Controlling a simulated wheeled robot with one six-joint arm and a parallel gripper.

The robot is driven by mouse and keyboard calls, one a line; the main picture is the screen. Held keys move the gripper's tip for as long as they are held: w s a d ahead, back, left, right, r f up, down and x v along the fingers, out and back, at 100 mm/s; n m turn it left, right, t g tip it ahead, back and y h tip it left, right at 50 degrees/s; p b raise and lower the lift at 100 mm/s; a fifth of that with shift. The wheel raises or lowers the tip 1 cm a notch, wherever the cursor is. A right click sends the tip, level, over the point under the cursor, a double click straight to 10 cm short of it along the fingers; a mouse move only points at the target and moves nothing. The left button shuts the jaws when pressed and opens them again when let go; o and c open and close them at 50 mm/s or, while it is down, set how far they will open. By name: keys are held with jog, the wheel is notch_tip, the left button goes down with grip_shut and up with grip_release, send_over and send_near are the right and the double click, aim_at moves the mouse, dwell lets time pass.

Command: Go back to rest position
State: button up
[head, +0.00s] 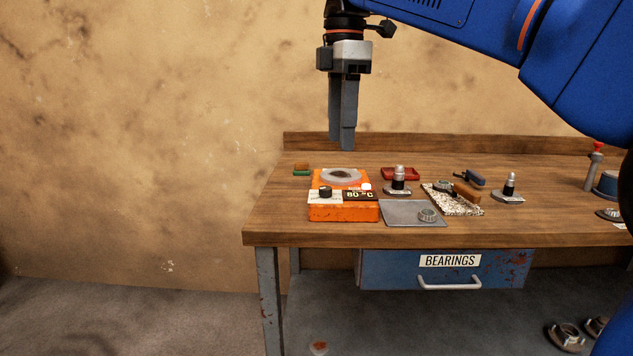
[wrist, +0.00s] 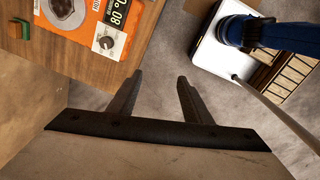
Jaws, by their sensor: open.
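The heater (wrist: 118,40) is at the top left of that view, clear of the fingers. It has a grey ring plate on top, a black knob and a display that reads 80 °C.
A blue drawer (head: 440,272) labelled BEARINGS hangs below. The wall side at left is free.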

jog(key=s+d+f+m+t, duration=0.1)
jog(key=s+d+f+m, duration=0.35)
jog(key=d+f, duration=0.3)
jog(key=s+d+f+m+t, duration=0.1)
jog(key=s+d+f+m, duration=0.3)
jog(key=d+f+m, duration=0.3)
jog(key=s+d+f+m, duration=0.3)
jog(key=s+f, duration=0.1)
jog(key=f, duration=0.3)
jog(key=s+d+f+m+t, duration=0.1)
jog(key=s+d+f+m, duration=0.2)
jog(key=f, duration=0.4)
jog(key=s+d+f+m+t, duration=0.1)
jog(key=s+d+f+m, duration=0.2)
jog(key=f, duration=0.5)
jog(key=shift+s+d, duration=0.55)
jog(key=shift+s, duration=0.55)
